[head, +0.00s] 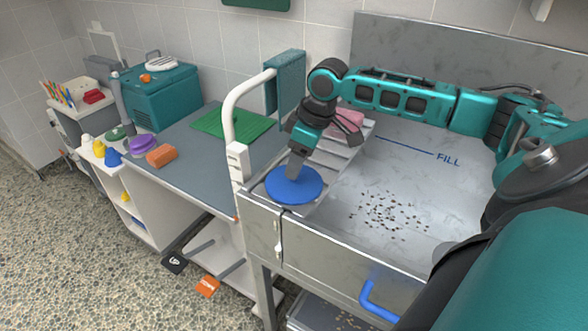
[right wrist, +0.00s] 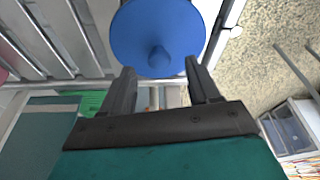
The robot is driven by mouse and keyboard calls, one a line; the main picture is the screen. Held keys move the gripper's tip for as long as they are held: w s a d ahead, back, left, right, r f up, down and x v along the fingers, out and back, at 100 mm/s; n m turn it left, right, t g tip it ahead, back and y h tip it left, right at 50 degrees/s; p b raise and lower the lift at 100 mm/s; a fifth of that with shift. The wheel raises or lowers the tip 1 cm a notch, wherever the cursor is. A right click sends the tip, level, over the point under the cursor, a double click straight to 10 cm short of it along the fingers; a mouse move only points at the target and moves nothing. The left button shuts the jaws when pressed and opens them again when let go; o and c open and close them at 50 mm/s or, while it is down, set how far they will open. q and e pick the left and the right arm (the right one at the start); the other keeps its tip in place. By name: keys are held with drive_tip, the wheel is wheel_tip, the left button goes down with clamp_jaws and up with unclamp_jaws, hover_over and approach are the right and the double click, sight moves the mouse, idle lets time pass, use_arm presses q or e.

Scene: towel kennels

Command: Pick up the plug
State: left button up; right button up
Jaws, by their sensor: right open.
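The plug is a round blue disc (head: 290,192) with a small knob, lying on the slatted rack at the left end of the metal tub in the head view. In the right wrist view the plug (right wrist: 160,28) faces the camera at the top, its knob lined up between the fingertips. My right gripper (head: 294,175) reaches down over the disc. In the right wrist view my right gripper (right wrist: 159,68) shows two fingers apart with nothing held between them. Whether the fingertips touch the plug is unclear. My left gripper is not in view.
The metal tub (head: 400,165) has brown specks on its floor. A pink item (head: 346,122) lies on the rack behind my gripper. Beyond is a grey table (head: 190,140).

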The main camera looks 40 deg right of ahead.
drive_tip(key=x, duration=0.3)
clamp_jaws()
idle(0.5)
drive_tip(key=shift+r, duration=0.1)
